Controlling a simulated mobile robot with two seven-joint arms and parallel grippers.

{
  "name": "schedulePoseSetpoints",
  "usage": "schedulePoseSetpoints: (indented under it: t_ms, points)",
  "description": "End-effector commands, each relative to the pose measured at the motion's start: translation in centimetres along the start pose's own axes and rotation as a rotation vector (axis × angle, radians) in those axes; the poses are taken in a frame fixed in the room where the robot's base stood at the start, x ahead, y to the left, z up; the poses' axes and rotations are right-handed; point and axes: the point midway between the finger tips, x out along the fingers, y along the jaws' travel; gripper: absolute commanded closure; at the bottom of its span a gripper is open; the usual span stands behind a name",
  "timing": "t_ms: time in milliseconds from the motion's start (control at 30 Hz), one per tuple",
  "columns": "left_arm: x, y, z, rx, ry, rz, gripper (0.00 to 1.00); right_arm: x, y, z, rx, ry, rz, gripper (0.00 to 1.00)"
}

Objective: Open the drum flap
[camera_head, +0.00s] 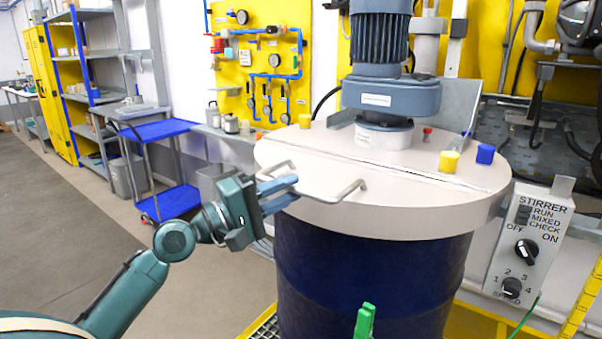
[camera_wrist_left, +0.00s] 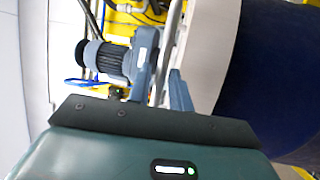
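The big dark blue drum (camera_head: 375,275) has a pale round lid (camera_head: 430,200). A seam runs across the lid, and the front part in front of it is the flap (camera_head: 340,165). A bent metal handle (camera_head: 350,189) sits at the flap's front left. My left gripper (camera_head: 297,188) is at the left part of this handle, one finger above and one below the bar, with a gap between them. Contact with the bar cannot be told. In the left wrist view a finger (camera_wrist_left: 180,92) shows beside the pale lid edge (camera_wrist_left: 212,55). My right gripper is not in view.
The stirrer motor (camera_head: 380,38) and gearbox (camera_head: 390,97) stand on the lid's rear. Yellow (camera_head: 449,161) and blue (camera_head: 485,154) blocks sit at its right. A stirrer control box (camera_head: 530,240) is at right. A green piece (camera_head: 365,321) shows in front. Floor at left is free.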

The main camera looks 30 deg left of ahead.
Motion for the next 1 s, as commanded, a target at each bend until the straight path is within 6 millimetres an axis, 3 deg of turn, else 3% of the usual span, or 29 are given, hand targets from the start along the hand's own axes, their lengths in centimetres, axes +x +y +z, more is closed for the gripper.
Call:
schedulePoseSetpoints:
  t_ms: [233, 600, 867, 1000]
  points:
    - [2.9, 0.2, 0.0, -0.001, 0.0, 0.001, 0.79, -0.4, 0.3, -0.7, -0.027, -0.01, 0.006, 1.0]
    - [3.4, -0.1, 0.0, 0.0, 0.0, -0.001, 0.79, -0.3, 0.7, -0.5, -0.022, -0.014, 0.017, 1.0]
    - [3.4, -0.1, 0.0, 0.0, 0.0, -0.001, 1.0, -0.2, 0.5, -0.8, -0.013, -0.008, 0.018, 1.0]
    - [3.4, -0.1, 0.0, 0.0, -0.001, -0.001, 1.0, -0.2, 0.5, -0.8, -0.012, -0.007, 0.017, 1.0]
